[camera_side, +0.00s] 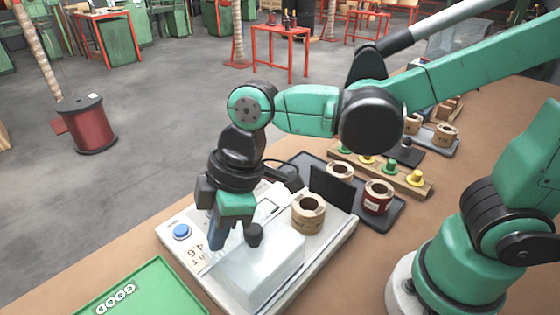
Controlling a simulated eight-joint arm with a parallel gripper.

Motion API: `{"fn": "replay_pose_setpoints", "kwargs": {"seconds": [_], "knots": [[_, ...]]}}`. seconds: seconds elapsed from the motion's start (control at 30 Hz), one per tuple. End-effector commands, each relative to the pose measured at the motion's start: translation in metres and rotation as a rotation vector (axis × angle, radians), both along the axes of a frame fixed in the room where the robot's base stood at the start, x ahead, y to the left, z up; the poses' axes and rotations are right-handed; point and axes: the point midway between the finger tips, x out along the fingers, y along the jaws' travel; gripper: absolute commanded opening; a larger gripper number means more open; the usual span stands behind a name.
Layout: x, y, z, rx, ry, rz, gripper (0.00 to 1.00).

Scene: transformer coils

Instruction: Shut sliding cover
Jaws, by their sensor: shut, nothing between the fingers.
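A light-coloured test unit (180,255) stands on the bench with a clear sliding cover (262,272) over its near part. A brown coil (308,214) sits on the unit at the far right end of the cover, beside an upright dark panel (332,190); it appears uncovered. My gripper (218,240) points down over the left part of the unit, shut and empty. I cannot tell whether it touches the cover or the knob.
A blue button (181,232) and a small display (200,255) are on the unit's left side. A green "GOOD" tray (150,285) lies at front left. A dark tray (392,215) with a red coil (377,197) and a wooden peg rack (402,180) stand behind right.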

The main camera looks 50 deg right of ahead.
Motion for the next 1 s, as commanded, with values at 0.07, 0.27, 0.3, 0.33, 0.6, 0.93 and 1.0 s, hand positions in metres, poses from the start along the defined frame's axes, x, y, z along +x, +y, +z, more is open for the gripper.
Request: {"fn": "replay_pose_setpoints", "kwargs": {"seconds": [0.07,0.27,0.3,0.33,0.6,0.93,1.0], "knots": [[-0.004,-0.008,0.0,0.001,0.001,-0.004,0.0],[-0.009,-0.019,-0.001,0.0,0.001,-0.002,0.0],[-0.01,-0.019,-0.001,0.001,0.001,-0.001,0.0],[-0.01,-0.02,-0.001,0.001,0.001,-0.001,0.0],[-0.01,-0.02,-0.001,0.0,0.0,0.0,0.0],[-0.009,-0.071,-0.001,-0.002,0.001,-0.014,0.0],[-0.009,-0.087,-0.001,-0.001,0.002,-0.013,0.0]]}}
